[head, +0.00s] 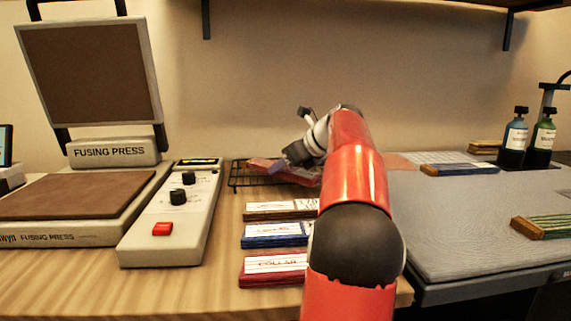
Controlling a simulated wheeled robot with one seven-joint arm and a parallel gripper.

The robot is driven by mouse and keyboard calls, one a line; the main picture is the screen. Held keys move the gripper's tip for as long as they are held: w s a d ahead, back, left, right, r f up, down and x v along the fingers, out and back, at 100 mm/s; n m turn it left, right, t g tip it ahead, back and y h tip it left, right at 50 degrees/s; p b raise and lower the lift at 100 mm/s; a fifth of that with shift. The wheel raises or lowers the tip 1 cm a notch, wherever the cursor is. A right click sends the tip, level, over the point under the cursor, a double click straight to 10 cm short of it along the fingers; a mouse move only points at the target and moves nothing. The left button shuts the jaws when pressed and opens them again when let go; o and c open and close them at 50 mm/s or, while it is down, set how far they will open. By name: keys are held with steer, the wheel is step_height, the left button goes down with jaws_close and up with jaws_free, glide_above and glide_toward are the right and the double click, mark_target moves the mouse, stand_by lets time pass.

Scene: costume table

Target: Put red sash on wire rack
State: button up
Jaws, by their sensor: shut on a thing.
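The black wire rack (234,181) stands on the wooden table near the back wall, right of the fusing press. A folded reddish cloth, likely the red sash (266,165), is at the rack, under and in front of my gripper (288,160). My gripper reaches over the rack from the right and is shut on the sash. I cannot tell whether the sash rests on the wires or is just above them. My arm hides the rack's right end, and the fingertips are small and hard to make out.
A fusing press (75,195) with raised lid and a control box (175,210) stand left. Several labelled bundles (273,235) lie in front of the rack. Right is a grey padded board (460,225) with bundles, and two bottles (515,138) (543,137) behind. A shelf hangs above.

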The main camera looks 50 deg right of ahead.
mark_target(305, 173)
steer(key=shift+f, duration=0.1)
steer(key=o, duration=1.2)
steer(key=shift+c, duration=0.2)
steer(key=v, duration=0.7)
steer(key=shift+s+r, duration=0.2)
steer(key=shift+s, duration=0.1)
